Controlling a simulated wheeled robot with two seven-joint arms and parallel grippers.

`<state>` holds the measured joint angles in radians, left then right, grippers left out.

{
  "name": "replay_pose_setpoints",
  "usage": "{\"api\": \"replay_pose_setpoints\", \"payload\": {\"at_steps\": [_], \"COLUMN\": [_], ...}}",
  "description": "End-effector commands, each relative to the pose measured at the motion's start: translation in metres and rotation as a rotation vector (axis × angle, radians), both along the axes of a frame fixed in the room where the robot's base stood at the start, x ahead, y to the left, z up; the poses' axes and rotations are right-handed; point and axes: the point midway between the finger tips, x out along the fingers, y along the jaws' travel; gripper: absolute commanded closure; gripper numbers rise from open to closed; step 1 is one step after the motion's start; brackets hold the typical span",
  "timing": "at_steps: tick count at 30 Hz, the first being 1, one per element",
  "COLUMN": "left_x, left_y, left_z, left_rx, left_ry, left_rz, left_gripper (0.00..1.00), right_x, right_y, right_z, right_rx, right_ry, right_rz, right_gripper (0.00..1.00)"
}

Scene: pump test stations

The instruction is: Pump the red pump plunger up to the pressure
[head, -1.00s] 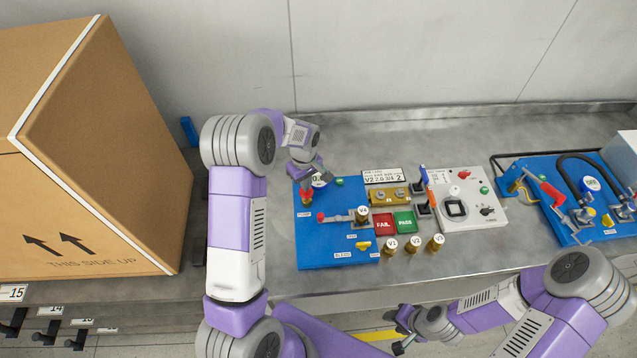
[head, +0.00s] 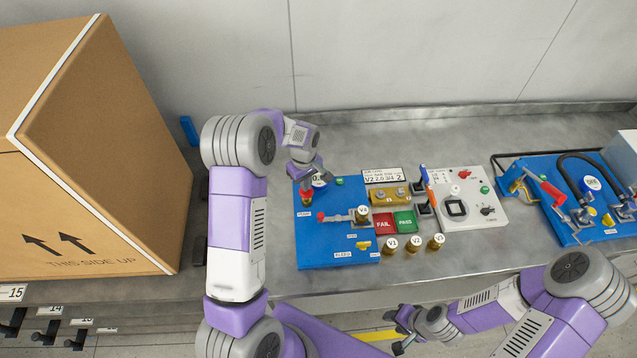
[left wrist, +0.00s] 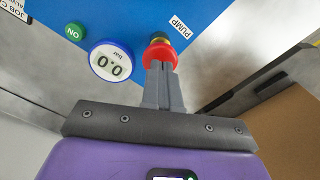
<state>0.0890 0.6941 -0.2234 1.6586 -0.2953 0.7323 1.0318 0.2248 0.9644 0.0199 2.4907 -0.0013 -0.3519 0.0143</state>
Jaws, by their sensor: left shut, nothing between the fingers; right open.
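The red pump plunger (head: 306,194) is at the upper left of the blue pump board (head: 312,250). In the left wrist view, its red knob (left wrist: 160,53) sits beside the PUMP label. My left gripper (head: 303,180) is shut and empty. In the left wrist view, its closed fingertips (left wrist: 160,66) are over the knob and partly cover it; I cannot tell whether they touch. The round gauge (left wrist: 110,61) reads 0.0 bar; the gripper partly hides it in the head view. My right gripper (head: 398,328) is open and empty in front of the bench edge.
Brass V-labelled weights (head: 390,246), red FAIL (head: 384,224) and green PASS (head: 405,221) pads, and a grey-white control box (head: 470,215) lie to the right. A second blue station (head: 560,225) is farther right. A large cardboard box (head: 95,180) stands at left.

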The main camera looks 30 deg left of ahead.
Motion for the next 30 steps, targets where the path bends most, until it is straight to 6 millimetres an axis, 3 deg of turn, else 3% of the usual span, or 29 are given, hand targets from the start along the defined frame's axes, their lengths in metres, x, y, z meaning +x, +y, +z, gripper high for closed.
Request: {"api": "replay_pose_setpoints", "payload": {"at_steps": [18, 30], "left_x": [0.0, 0.0], "left_y": [0.0, 0.0], "left_z": [-0.04, -0.023], "left_rx": [0.001, 0.0], "left_ry": [0.002, 0.0], "left_rz": [0.0, 0.0], "left_gripper": [1.0, 1.0], "right_x": [0.0, 0.0], "right_y": [0.0, 0.0], "right_z": [-0.031, -0.018], "right_rx": [0.0, 0.0], "right_ry": [0.0, 0.0], "right_rz": [0.0, 0.0], "right_gripper": [0.57, 0.57]}}
